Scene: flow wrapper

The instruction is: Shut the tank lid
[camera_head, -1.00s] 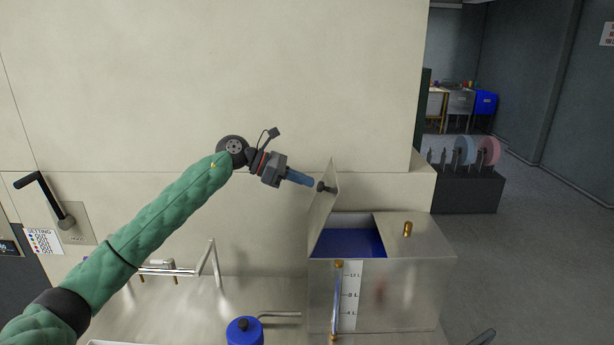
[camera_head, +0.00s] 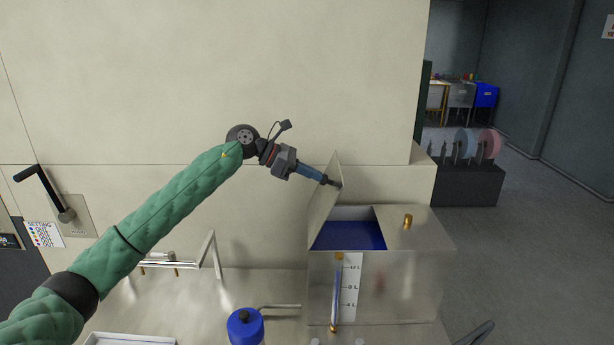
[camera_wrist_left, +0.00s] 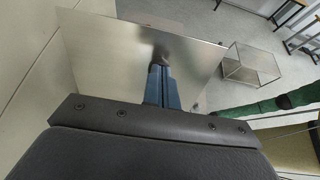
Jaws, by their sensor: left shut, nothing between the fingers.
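The metal tank (camera_head: 430,265) stands at the right end of the bench, with blue liquid (camera_head: 350,236) in its open left part. Its lid (camera_head: 324,203) is raised, standing steeply on the left side of the opening. My left gripper (camera_head: 326,181) is shut and empty, its blue fingertips at the dark knob on the lid's upper part. In the left wrist view the blue fingers (camera_wrist_left: 161,85) point at the lid plate (camera_wrist_left: 130,60), and the tips cover most of the knob (camera_wrist_left: 161,55). Touching or just apart cannot be told. My right gripper is not identifiable.
A sight gauge (camera_head: 345,287) with a litre scale is on the tank's front, and a brass fitting (camera_head: 408,221) on its top. A blue bottle (camera_head: 245,328) and a metal rail (camera_head: 190,262) are on the bench to the left. The wall is close behind.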

